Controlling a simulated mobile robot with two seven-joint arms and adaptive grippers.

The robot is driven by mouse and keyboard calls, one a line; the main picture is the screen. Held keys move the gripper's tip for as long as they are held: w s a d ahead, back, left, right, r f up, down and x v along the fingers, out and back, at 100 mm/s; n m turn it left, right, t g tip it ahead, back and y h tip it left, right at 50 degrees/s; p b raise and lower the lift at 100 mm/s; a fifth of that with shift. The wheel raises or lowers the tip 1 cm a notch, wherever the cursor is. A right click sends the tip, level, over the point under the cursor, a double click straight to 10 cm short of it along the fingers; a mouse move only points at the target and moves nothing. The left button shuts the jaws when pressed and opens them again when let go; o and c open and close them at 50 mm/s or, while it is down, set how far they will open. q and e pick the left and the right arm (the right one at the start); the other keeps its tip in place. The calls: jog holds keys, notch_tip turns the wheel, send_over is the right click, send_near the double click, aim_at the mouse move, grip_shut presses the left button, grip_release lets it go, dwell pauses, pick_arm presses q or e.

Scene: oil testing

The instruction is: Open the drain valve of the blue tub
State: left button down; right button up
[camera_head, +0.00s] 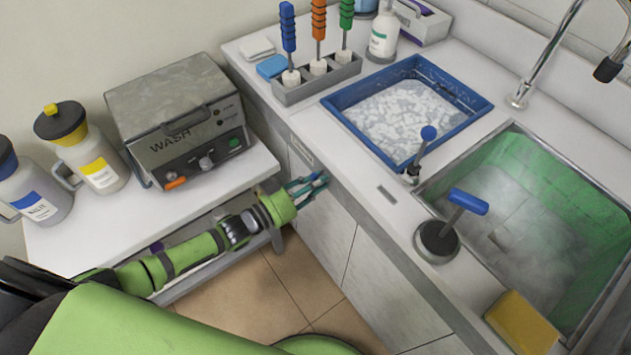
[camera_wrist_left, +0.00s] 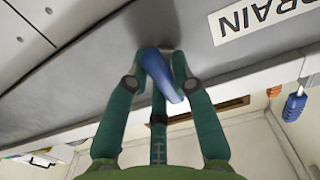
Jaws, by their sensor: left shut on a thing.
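The blue tub (camera_head: 447,85) is set in the counter and holds white, foamy-looking contents. A blue drain valve handle (camera_wrist_left: 160,75) sits on the grey cabinet front beside a white label (camera_wrist_left: 262,17) reading DRAIN. My left gripper (camera_head: 310,186) is at the cabinet front, below the counter edge and to the left of the tub. In the left wrist view, its green fingers (camera_wrist_left: 158,80) are closed around the blue handle. The handle slants between the fingers; its mount is partly hidden. My right gripper is not in view.
A rack (camera_head: 315,80) with coloured-handled tools stands on the counter. A green sink (camera_head: 560,175) is at right, near a blue lever (camera_head: 468,200). Floor (camera_head: 285,285) shows between bench and cabinets.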

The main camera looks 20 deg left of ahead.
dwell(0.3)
pick_arm(q)
jog(key=c, duration=1)
grip_release()
jog(key=shift+c, duration=0.2)
jog(key=v, duration=1.2)
